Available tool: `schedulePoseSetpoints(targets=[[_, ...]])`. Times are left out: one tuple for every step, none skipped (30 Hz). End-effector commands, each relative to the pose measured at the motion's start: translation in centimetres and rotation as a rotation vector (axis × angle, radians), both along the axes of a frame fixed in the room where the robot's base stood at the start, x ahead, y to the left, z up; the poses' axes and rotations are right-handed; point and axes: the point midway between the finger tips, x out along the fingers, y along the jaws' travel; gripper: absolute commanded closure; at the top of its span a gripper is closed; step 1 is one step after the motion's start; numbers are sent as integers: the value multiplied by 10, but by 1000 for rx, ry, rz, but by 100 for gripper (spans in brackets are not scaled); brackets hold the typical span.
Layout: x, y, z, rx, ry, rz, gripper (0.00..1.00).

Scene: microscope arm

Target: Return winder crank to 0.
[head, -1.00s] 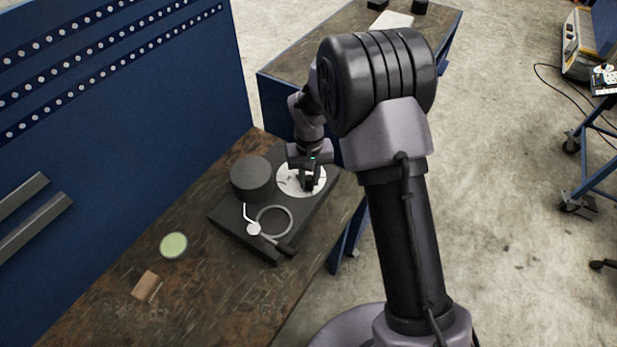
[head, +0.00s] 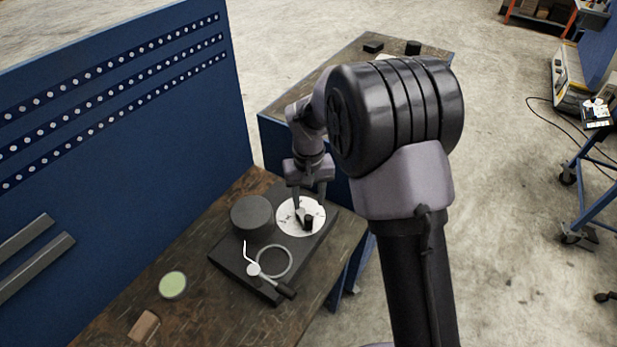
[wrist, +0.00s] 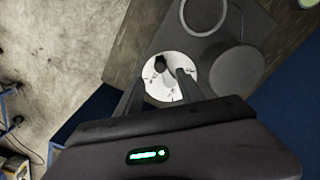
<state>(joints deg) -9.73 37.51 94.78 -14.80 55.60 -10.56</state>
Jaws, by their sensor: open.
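The winder crank (head: 308,221) is a small dark handle over a round white dial (head: 284,221) with dark markings. The dial sits on the far right part of a dark base plate (head: 232,266). In the wrist view the crank's dark knob (wrist: 160,62) shows over the upper left part of the white dial (wrist: 172,92). My gripper (head: 310,203) is above the dial, pointing down, with its fingers spread and nothing between them. In the wrist view the fingers of my gripper (wrist: 158,90) are apart. The dial's markings are too small to read.
A dark round drum (head: 252,213) stands beside the dial on the plate. A ring (head: 289,270) and a metal lever with a black handle (head: 285,291) lie nearer. A green disc (head: 172,285) and a brown block (head: 144,326) are on the workbench. A blue panel (head: 120,150) rises at left.

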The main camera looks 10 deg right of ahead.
Motion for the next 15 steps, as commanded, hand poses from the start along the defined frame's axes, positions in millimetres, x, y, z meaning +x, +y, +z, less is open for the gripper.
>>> schedulePoseSetpoints(targets=[[1, 0, 21, 1, -4, 0, 55], [1, 0, 30, 1, -4, 0, 55], [1, 0, 42, 0, -5, 0, 55], [1, 0, 50, 0, -4, 0, 55], [0, 0, 57, 0, -2, 0, 55], [0, 0, 65, 1, -3, 0, 55], [0, 0, 71, 1, -2, 0, 55], [1, 0, 75, 0, -3, 1, 55], [0, 0, 80, 0, -1, 1, 55], [0, 0, 83, 0, -1, 0, 55], [0, 0, 85, 0, -1, 1, 55], [0, 0, 87, 0, -1, 1, 55], [0, 0, 88, 0, 0, 0, 55], [0, 0, 88, 0, 0, 0, 55], [0, 0, 88, 0, 0, 0, 55]])
